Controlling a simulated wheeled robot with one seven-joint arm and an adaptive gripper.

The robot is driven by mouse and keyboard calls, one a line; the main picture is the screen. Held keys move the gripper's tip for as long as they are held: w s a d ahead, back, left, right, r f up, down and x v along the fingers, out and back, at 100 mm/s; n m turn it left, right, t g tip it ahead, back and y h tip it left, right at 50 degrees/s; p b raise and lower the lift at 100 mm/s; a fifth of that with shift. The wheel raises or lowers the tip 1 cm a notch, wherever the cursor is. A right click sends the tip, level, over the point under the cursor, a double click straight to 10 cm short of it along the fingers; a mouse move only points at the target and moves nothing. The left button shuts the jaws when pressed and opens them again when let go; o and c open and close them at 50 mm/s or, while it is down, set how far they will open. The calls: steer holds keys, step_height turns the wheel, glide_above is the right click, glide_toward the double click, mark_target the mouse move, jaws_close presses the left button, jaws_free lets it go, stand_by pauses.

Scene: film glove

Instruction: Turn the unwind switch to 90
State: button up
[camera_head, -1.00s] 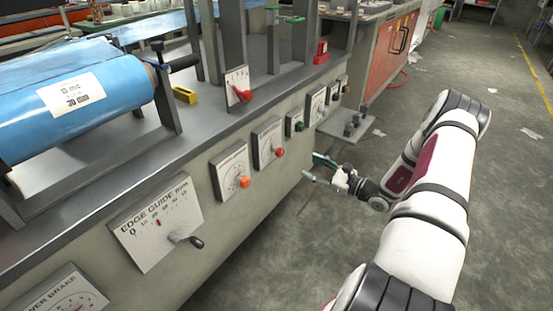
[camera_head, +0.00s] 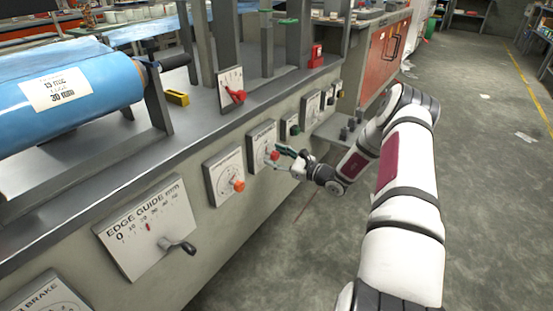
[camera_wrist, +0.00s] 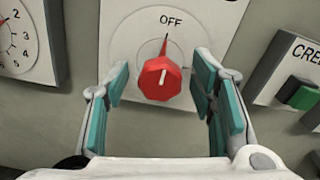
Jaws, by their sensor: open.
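A red faceted knob (camera_wrist: 160,78) sits on a square grey plate (camera_wrist: 125,25) marked OFF at its top. Its pointer tip is close to the OFF mark. In the head view the same knob (camera_head: 274,156) is on the machine's front panel, and my gripper (camera_head: 283,158) is right at it. In the wrist view my open gripper (camera_wrist: 163,92) has one teal-padded finger on each side of the knob, with gaps between pads and knob. I cannot read any unwind label or the 90 mark; the lower part of the plate is hidden.
A numbered dial (camera_wrist: 17,42) is left of the plate, and a box with a green button (camera_wrist: 304,96) is right. An orange knob (camera_head: 238,185) and the edge guide crank (camera_head: 182,246) are on the same front panel.

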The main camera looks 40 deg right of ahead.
steer(key=c, duration=1.2)
steer(key=shift+m+p, duration=0.3)
steer(key=m+p, duration=0.2)
steer(key=m, duration=0.1)
steer(key=shift+r+m+p, duration=0.1)
steer(key=shift+m+p, duration=0.2)
steer(key=shift+m, duration=0.1)
steer(key=m+p, duration=0.2)
steer(key=m, duration=0.2)
steer(key=m+p, duration=0.1)
steer(key=m, duration=0.4)
steer(key=shift+d+f+m+p, duration=0.15)
steer(key=shift+m+p, duration=0.3)
steer(key=shift+m, duration=1.85)
